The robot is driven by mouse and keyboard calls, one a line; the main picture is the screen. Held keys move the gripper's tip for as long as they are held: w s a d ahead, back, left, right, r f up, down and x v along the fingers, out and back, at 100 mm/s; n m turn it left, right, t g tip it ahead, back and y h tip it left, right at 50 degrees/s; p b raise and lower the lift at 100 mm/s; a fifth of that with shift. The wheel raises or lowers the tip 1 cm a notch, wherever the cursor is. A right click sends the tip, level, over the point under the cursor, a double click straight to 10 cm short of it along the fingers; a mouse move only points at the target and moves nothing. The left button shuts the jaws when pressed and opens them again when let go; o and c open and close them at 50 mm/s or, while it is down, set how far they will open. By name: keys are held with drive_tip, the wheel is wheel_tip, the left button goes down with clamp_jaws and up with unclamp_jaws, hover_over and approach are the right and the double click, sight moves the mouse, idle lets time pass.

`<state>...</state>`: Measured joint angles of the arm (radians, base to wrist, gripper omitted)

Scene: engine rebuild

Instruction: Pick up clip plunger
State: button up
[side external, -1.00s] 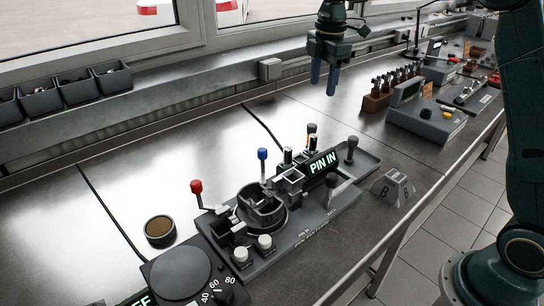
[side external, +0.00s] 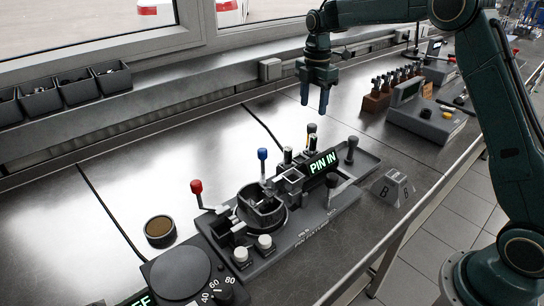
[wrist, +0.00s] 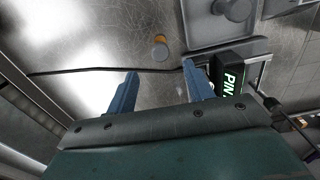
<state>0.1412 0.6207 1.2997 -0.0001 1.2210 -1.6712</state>
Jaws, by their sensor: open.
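A small upright cylinder (side external: 312,129) with a dark top and a tan band stands behind the pin fixture (side external: 300,231); it looks like the clip plunger, though I cannot be sure. In the wrist view a small cylinder with an orange-tan end (wrist: 160,48) lies just beyond the gap between my fingers, probably the same part. My gripper (side external: 314,105) is open and empty, its blue fingers pointing down above and apart from this cylinder. The fingers also show in the wrist view (wrist: 160,72).
The fixture carries a red-knobbed lever (side external: 196,187), a blue-knobbed lever (side external: 263,154) and a lit "PIN IN" display (side external: 323,163). A wooden tool rack (side external: 376,101) stands to the right. The bench left of the fixture is mostly clear.

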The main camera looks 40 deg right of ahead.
sight(312, 125)
drive_tip(key=shift+f, duration=2.45)
drive_tip(key=shift+d+f, duration=0.1)
drive_tip(key=shift+f, duration=2.45)
drive_tip(key=c, duration=1.1)
